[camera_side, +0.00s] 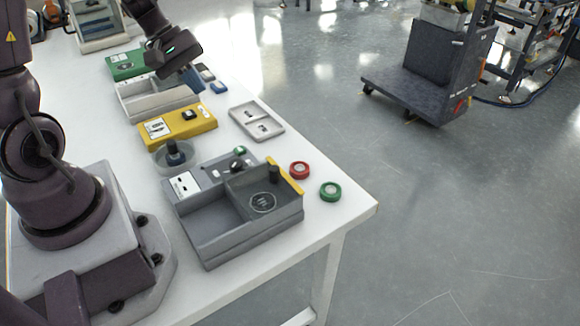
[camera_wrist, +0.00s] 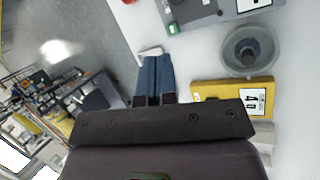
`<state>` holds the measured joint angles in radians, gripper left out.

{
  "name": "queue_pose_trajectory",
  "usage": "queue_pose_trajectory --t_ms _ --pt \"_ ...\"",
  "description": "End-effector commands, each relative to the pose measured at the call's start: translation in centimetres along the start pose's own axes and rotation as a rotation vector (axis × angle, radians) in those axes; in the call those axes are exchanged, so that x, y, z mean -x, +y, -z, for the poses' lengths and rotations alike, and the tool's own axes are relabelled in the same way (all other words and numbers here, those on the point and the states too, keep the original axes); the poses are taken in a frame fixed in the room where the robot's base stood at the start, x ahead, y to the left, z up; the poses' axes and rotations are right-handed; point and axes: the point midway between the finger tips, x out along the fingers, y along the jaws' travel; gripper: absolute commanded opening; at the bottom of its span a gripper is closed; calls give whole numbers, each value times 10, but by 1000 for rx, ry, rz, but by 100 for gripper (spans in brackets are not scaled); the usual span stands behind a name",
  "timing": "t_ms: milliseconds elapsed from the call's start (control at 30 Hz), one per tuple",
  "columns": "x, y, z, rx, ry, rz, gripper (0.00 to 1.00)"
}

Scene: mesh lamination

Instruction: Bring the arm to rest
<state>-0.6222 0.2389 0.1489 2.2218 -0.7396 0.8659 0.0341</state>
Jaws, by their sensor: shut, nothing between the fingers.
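My gripper (camera_side: 194,86) hangs over the table near the far end, above the area between the yellow block and the green block. Its blue fingers are together with nothing between them. In the wrist view the closed fingers (camera_wrist: 156,72) point toward the table, and a small pale piece shows just beyond their tips. The white table (camera_side: 330,213) lies below.
A yellow block (camera_side: 160,137), light-grey bin (camera_side: 133,106), green block (camera_side: 117,68), round clear dish (camera_side: 160,160), shallow grey tray (camera_side: 247,112) and grey two-part bin (camera_side: 212,251) stand on the table.

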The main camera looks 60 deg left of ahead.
Motion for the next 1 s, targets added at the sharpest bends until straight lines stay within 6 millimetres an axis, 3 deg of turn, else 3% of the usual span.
queue_pose_trajectory --t_ms 33,200,500,733,1000 --pt "9 7 -25 -139 7 45 0" --pt "36 10 -89 -571 65 205 0" --pt "79 8 -163 -1179 295 316 0" --pt "95 16 -196 -1341 379 226 0" --pt "94 17 -199 -1353 374 221 0"
